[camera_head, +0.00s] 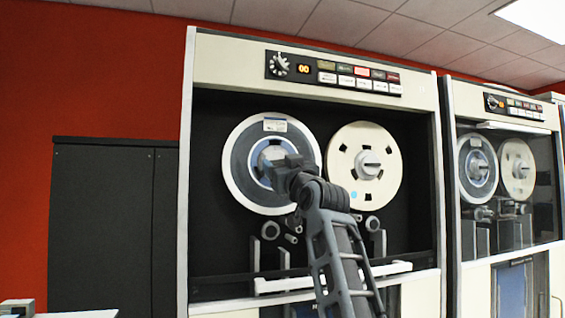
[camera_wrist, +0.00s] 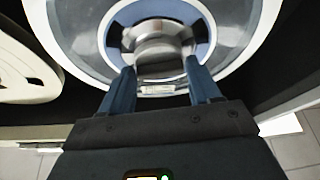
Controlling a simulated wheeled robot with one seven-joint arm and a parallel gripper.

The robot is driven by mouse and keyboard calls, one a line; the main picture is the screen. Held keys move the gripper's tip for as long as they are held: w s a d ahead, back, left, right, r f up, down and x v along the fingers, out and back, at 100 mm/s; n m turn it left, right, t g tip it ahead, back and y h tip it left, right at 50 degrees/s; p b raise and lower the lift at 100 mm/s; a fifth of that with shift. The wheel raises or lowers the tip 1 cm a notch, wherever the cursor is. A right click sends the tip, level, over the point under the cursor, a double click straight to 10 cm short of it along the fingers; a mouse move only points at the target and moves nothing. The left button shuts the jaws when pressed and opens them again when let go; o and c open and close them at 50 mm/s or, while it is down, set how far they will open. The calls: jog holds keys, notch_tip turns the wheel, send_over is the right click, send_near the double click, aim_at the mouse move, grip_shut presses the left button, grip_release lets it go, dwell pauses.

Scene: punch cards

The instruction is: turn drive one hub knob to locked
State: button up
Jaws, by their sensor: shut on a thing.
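The near tape drive (camera_head: 188,200) has a cream frame and holds two reels. Its left reel (camera_head: 238,170) is grey with a white rim and a blue hub area. The silver hub knob (camera_wrist: 158,32) sits at that reel's centre in the wrist view. My gripper (camera_wrist: 160,68) has its two blue-grey fingers closed on either side of the knob. In the head view my gripper (camera_head: 272,168) is in front of the left reel and hides most of the knob. I cannot read the knob's lock marking.
The cream right reel (camera_head: 343,165) with its own hub knob (camera_head: 370,163) is close beside my arm. A control panel (camera_head: 333,75) reading 00 is above. A white bar (camera_head: 385,270) crosses below. A second drive (camera_head: 448,120) stands right, a dark cabinet (camera_head: 100,220) left.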

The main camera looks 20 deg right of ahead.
jog(key=shift+a+f+m+h+p, duration=0.15)
jog(key=shift+m+h+p, duration=0.2)
jog(key=shift+m+h, duration=0.8)
jog(key=shift+m+y, duration=0.35)
jog(key=shift+m, duration=0.1)
jog(key=o, duration=1)
jog(key=shift+c, duration=0.2)
jog(key=b+v, duration=0.2)
jog(key=v, duration=0.5)
jog(key=shift+s, duration=0.35)
jog(key=shift+f, duration=0.2)
